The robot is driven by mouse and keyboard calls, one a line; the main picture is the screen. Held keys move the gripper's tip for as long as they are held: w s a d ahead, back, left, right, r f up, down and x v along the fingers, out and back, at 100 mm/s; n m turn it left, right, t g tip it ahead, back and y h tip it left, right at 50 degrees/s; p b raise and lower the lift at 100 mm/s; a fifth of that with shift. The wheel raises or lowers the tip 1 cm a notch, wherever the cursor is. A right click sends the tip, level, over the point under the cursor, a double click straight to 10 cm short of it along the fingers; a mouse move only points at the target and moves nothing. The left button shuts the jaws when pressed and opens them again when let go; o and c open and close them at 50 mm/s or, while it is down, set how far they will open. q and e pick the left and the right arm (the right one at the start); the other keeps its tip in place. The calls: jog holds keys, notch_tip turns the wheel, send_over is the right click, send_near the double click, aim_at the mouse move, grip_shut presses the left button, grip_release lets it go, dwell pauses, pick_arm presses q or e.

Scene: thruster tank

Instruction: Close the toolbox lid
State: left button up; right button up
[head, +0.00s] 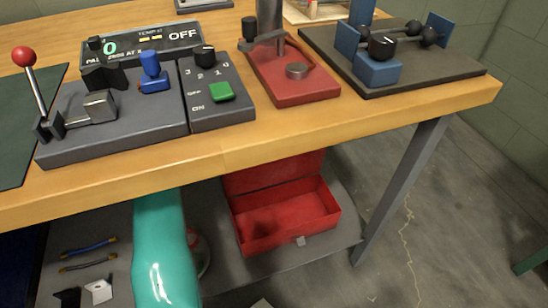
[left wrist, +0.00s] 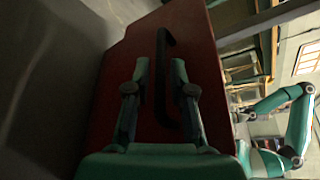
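The red toolbox (head: 262,240) stands open on the lower shelf under the bench in the head view. Its lid (head: 275,172) is raised at the back, partly hidden by the bench edge. A teal arm of mine reaches down left of the box; its gripper is hidden there. In the left wrist view, my left gripper (left wrist: 160,66) faces a dark red panel (left wrist: 205,70), seemingly the lid, with a black handle (left wrist: 162,85). Its fingers are apart, one on each side of the handle. My right arm shows at the right of that view; its dark end (left wrist: 241,117) is too small to read.
The wooden bench top (head: 240,150) overhangs the toolbox. A grey leg (head: 400,190) stands to the right. Cables (head: 88,250) and small black and white parts (head: 98,291) lie on the shelf (head: 325,250) at the left. Control units and a red-based fixture (head: 310,88) stand on the bench.

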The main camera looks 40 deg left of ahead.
pick_arm(q)
jog(key=shift+b+x, duration=0.3)
jog(key=shift+x, duration=1.35)
grip_shut()
